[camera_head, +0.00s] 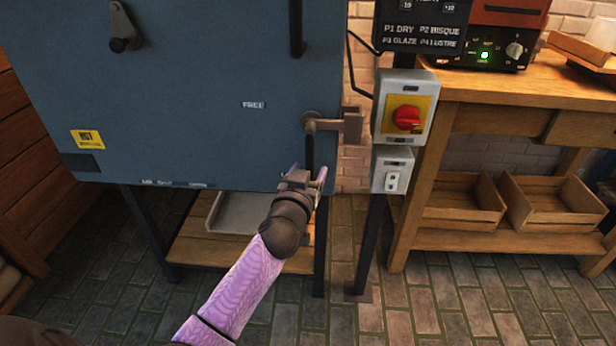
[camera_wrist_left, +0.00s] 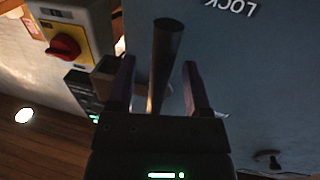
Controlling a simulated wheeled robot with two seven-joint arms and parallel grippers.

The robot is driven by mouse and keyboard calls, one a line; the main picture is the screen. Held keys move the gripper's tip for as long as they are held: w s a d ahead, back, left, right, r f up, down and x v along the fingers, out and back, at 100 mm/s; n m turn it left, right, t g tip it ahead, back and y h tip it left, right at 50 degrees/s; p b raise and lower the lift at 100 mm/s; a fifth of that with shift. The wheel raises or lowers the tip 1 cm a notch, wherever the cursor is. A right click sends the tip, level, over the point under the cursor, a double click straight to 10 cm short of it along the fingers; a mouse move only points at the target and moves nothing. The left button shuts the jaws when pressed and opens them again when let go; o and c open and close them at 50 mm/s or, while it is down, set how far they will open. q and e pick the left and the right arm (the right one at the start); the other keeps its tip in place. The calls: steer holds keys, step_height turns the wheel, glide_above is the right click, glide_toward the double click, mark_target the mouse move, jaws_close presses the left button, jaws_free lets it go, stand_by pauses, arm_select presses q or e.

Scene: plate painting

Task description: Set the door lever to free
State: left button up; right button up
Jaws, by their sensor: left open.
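The door lever (camera_head: 310,152) is a dark rod hanging down from a round pivot (camera_head: 310,119) at the right edge of the blue kiln door (camera_head: 200,110). A "FREE" label (camera_head: 253,104) is on the door left of the pivot. A "LOCK" label (camera_wrist_left: 232,6) shows upside down in the left wrist view, beside the lever's end. My left gripper (camera_head: 307,177) is open at the lever's lower part. In the left wrist view the lever (camera_wrist_left: 166,60) stands between the two spread fingers, with gaps visible beside it. My right gripper is not in view.
A grey switch box with a red knob (camera_head: 406,118) stands close right of the lever, with a socket box (camera_head: 392,170) below. A metal catch (camera_head: 352,126) juts beside the pivot. A wooden workbench (camera_head: 530,90) stands at right. Floor in front is clear.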

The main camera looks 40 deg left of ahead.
arm_select(q)
steer(key=shift+w+a+f, duration=0.15)
steer(key=shift+w, duration=0.45)
steer(key=shift+w+a+r, duration=0.1)
steer(key=shift+a+r, duration=0.05)
steer(key=shift+r, duration=0.05)
jaws_close()
stand_by(0.9)
